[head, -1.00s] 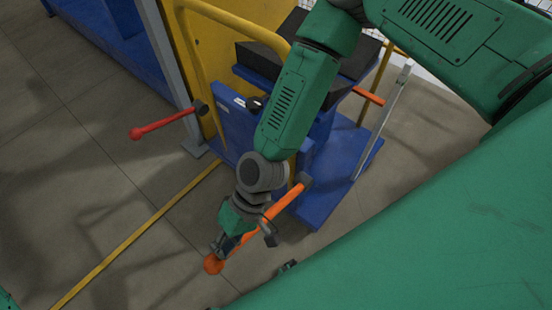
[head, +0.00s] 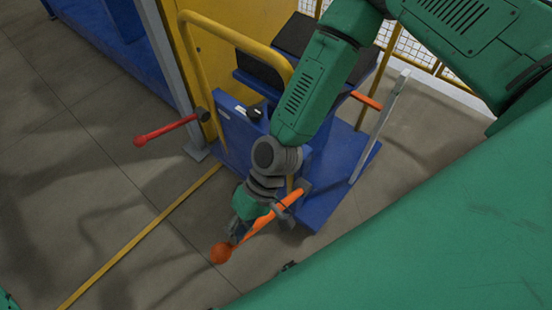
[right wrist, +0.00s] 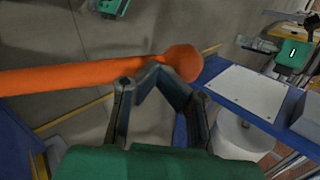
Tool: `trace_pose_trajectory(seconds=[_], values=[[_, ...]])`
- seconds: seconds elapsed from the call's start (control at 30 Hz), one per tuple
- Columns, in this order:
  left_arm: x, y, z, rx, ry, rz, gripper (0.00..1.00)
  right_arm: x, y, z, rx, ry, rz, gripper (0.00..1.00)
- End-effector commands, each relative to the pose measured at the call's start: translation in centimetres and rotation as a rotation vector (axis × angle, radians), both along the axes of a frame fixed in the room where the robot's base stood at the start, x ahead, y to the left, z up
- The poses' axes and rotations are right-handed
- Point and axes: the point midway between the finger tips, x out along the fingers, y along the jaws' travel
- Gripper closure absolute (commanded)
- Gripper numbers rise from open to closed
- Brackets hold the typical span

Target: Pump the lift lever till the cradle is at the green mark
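The orange lever (head: 275,213) with a round knob (head: 220,253) slopes down toward the lower left from the blue lift cart (head: 325,200). It also shows in the right wrist view (right wrist: 60,78). My right gripper (head: 237,237) is at the lever just short of the knob. In the right wrist view its fingers (right wrist: 157,70) bend inward and their tips meet at the lever's edge; I see no lever held between them. Black pads (head: 262,70) on the cart may be the cradle. No green mark can be made out. My left gripper cannot be clearly identified.
A red lever (head: 165,129) sticks out to the left of the cart. A yellow tubular rail (head: 187,60) and a grey upright bar (head: 381,125) stand by the cart. A yellow line (head: 140,236) crosses the open floor at left.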

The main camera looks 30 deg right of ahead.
Motion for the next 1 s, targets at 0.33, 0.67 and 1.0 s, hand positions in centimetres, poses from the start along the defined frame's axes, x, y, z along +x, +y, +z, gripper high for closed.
trace_pose_trajectory(seconds=[0.33, 0.67, 1.0], values=[[0.0, 0.0, 5.4, 0.0, 0.0, 0.0, 0.44, 1.2, -3.2, 6.8, 0.001, -0.001, -0.001, 1.0], [0.0, 0.0, 6.6, 0.0, 0.0, 0.0, 0.44, 1.6, -4.4, 8.5, 0.001, 0.0, 0.002, 1.0], [0.0, 0.0, 6.5, 0.0, 0.0, 0.0, 0.44, 1.6, -4.4, 8.4, 0.001, 0.0, 0.002, 1.0]])
